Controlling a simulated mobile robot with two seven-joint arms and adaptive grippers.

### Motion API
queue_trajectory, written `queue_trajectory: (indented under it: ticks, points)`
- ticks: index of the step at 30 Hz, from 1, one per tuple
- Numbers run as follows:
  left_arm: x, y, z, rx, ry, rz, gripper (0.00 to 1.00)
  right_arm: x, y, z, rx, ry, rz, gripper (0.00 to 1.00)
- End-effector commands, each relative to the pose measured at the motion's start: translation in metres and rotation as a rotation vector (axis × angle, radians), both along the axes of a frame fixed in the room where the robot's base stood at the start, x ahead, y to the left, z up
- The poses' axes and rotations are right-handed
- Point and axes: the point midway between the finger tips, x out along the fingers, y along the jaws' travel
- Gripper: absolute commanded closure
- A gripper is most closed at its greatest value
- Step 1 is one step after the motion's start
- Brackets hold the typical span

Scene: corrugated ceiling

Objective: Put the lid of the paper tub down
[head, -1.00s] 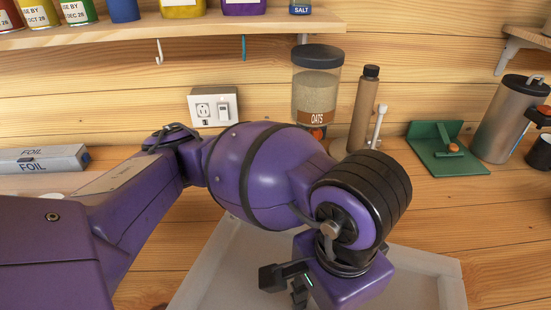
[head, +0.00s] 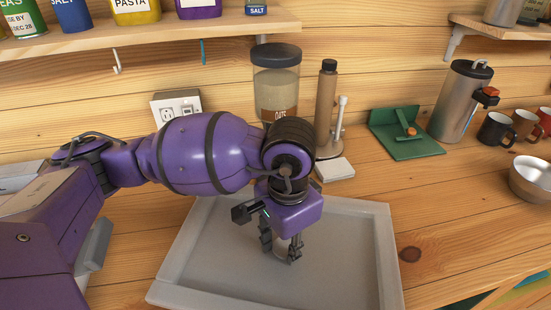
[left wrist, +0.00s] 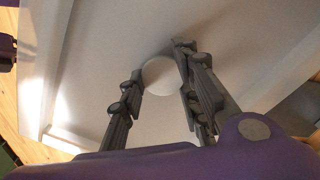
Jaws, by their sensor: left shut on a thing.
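My left gripper (head: 281,255) points down over the grey tray (head: 215,272), towards its back right part. It is shut on a pale round thing, which I take to be the lid (head: 283,246), mostly hidden behind the fingers in the head view. In the left wrist view the lid (left wrist: 162,75) shows as a plain white disc between the two fingers (left wrist: 160,85), with the tray floor beyond. I cannot tell whether the lid touches the tray. I cannot make out a paper tub. My right gripper is not in view.
Behind the tray stand an oats jar (head: 275,85), a brown bottle (head: 326,100) and a small white block (head: 335,169). To the right are a green stand (head: 405,135), a steel jug (head: 460,100), mugs (head: 495,130) and a metal bowl (head: 532,178). The tray's front and right are clear.

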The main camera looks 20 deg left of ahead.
Motion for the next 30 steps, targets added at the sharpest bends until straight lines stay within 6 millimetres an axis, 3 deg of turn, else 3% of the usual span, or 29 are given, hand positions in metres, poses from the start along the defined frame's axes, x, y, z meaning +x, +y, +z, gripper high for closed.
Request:
queue_trajectory:
  ticks: [9, 10, 14, 24, 30]
  points:
    - [0.000, 0.000, -0.004, -0.001, -0.001, -0.001, 1.00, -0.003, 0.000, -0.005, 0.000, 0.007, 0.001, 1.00]
    - [0.000, 0.000, -0.003, -0.001, -0.001, -0.001, 0.67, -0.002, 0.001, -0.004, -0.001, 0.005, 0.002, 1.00]
    - [0.000, 0.000, -0.002, 0.000, -0.001, -0.001, 0.51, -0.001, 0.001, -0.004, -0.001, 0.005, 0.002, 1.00]
    - [0.001, -0.001, 0.001, 0.001, -0.003, 0.000, 0.51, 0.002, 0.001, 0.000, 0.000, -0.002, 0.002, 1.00]
    - [0.002, -0.001, 0.027, -0.001, -0.008, -0.002, 0.51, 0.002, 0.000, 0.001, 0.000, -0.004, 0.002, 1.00]
